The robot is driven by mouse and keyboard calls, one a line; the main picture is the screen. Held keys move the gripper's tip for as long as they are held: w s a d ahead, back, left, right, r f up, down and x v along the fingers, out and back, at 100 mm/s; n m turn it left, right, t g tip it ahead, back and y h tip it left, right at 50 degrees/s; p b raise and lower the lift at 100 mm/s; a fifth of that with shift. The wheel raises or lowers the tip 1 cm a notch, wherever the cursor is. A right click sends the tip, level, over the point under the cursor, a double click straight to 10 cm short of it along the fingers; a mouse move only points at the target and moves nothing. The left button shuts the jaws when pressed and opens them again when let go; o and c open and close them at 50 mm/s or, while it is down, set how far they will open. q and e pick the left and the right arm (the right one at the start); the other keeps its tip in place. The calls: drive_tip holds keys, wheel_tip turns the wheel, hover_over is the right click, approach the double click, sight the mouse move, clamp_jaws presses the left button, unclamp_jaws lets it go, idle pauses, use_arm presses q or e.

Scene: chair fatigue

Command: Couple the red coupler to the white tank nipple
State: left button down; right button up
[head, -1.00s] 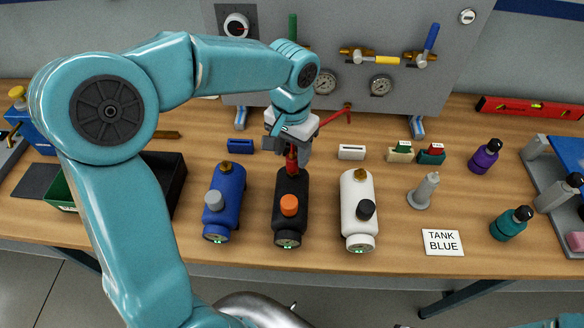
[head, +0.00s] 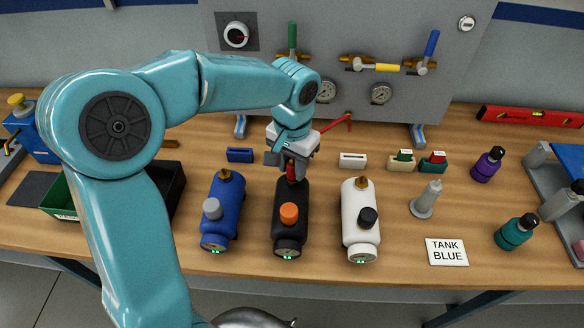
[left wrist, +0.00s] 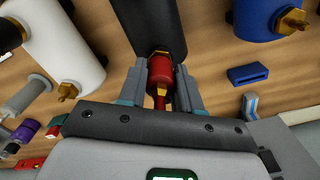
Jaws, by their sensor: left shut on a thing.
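My left gripper (head: 292,172) is shut on the red coupler (left wrist: 160,72), at the back end of the black tank (head: 291,235). In the left wrist view the coupler meets the brass fitting of the black tank (left wrist: 150,22); I cannot tell whether it is seated. The white tank (head: 360,228) lies to the right in the head view, its brass nipple (head: 361,182) bare and facing the panel. This nipple also shows in the left wrist view (left wrist: 68,91), to the left of my gripper. My right gripper is not in view.
The blue tank (head: 223,205) lies left of the black one. A card (head: 447,252) reads "TANK BLUE". A grey nozzle-shaped piece (head: 427,199) stands right of the white tank. The valve panel (head: 400,105) stands behind. Small blocks line the bench between panel and tanks.

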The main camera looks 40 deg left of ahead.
use_arm(q)
drive_tip(key=shift+r+p, duration=1.1)
drive_tip(key=shift+r, duration=0.4)
wheel_tip(320, 180, up, 4)
drive_tip(key=p, duration=0.3)
drive_tip(key=shift+s, duration=0.15)
